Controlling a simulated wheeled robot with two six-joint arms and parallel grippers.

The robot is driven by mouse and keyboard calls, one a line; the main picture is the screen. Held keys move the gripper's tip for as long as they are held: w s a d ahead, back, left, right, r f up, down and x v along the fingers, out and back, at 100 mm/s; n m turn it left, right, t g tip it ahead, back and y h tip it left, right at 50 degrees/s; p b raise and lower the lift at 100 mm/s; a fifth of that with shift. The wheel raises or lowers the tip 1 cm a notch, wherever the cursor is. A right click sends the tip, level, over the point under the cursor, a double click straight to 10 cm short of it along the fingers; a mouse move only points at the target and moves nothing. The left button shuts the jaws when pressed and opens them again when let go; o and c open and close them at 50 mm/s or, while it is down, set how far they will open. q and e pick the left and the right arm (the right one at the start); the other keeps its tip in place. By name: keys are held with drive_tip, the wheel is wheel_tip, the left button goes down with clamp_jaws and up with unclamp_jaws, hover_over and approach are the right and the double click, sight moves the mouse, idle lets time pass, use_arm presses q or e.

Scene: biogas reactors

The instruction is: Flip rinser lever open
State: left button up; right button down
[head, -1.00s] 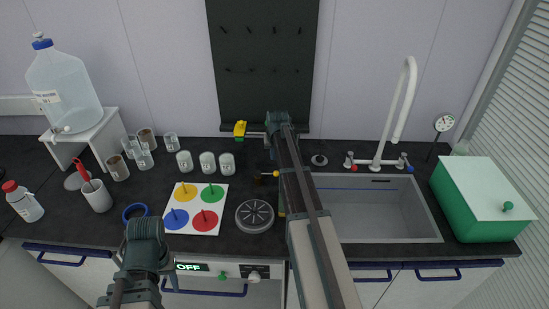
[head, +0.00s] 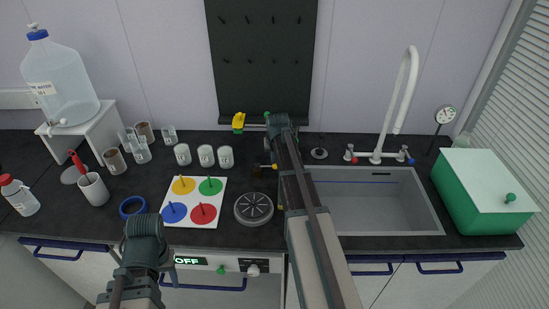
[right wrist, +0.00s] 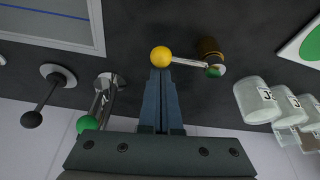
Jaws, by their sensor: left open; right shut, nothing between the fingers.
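A lever with a yellow ball tip (right wrist: 161,56) runs on a thin metal rod to a small brass fitting (right wrist: 209,50) with a green end. It also shows in the head view as a yellow ball (head: 274,166) left of the sink. My right gripper (right wrist: 161,76) is shut and empty, its fingertips right at the yellow ball; whether they touch is unclear. Nearby are a metal fitting with a green ball (right wrist: 87,123) and a black-ball lever (right wrist: 32,119) on a round base. No label shows which is the rinser lever. My left gripper (head: 146,262) is low at the front, open, fingers mostly hidden.
The sink (head: 432,232) and white faucet (head: 401,90) are at the right, with a green box (head: 455,205) beyond. Several jars (head: 225,157), a board with coloured discs (head: 219,196) and a round grey plate (head: 254,208) are left of my right arm.

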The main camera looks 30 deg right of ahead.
drive_tip(key=shift+s+a+m, duration=0.15)
drive_tip(key=shift+s+m, duration=0.15)
drive_tip(key=shift+m, duration=0.2)
drive_tip(key=shift+s+a+m+g+h, duration=0.15)
drive_tip(key=shift+s+a+m+h, duration=0.2)
drive_tip(key=shift+m, duration=0.35)
drive_tip(key=shift+s+a+m+g+h, duration=0.15)
drive_tip(key=shift+s+m, duration=0.25)
drive_tip(key=shift+m, duration=0.3)
drive_tip(key=m, duration=0.2)
drive_tip(key=s+a+m+g, duration=0.1)
drive_tip(key=shift+s+a+m+h, duration=0.2)
drive_tip(key=shift+a+m+h, duration=0.1)
drive_tip(key=shift+m+h, duration=0.1)
drive_tip(key=a+m, duration=0.1)
drive_tip(key=a+m+g, duration=0.1)
drive_tip(key=m, duration=0.1)
drive_tip(key=shift+s+m+h, duration=0.3)
drive_tip(key=shift+s, duration=0.1)
drive_tip(key=a+m, duration=0.1)
drive_tip(key=a+m+g, duration=0.1)
drive_tip(key=m, duration=0.1)
drive_tip(key=shift+s, duration=0.1)
drive_tip(key=shift+a, duration=0.35)
